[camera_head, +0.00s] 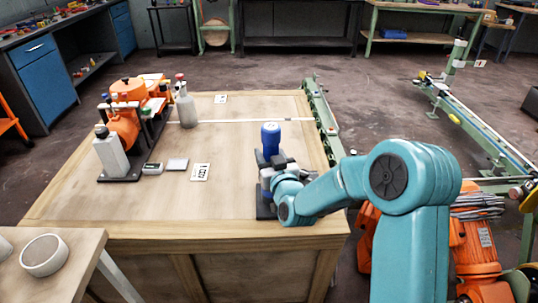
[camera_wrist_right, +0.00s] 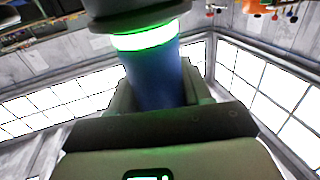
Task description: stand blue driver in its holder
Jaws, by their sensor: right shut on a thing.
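The blue driver (camera_head: 270,139) stands roughly upright over the right part of the wooden workbench. My right gripper (camera_head: 272,168) is shut around it below its blue top. In the right wrist view the driver's blue body (camera_wrist_right: 158,80) sits between the dark jaws (camera_wrist_right: 165,100), with a glowing green ring and a dark wide part above. A dark upright piece and base (camera_head: 264,208) show beside and below my gripper; it may be the holder, mostly hidden by my wrist. I cannot tell whether the driver's lower end is in it. My left gripper is not in view.
An orange machine (camera_head: 125,125) and a grey bottle (camera_head: 186,107) stand on the bench's left side. Small boxes and cards (camera_head: 200,172) lie near its middle. A green rail (camera_head: 320,115) runs along the right edge. The bench's centre is clear.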

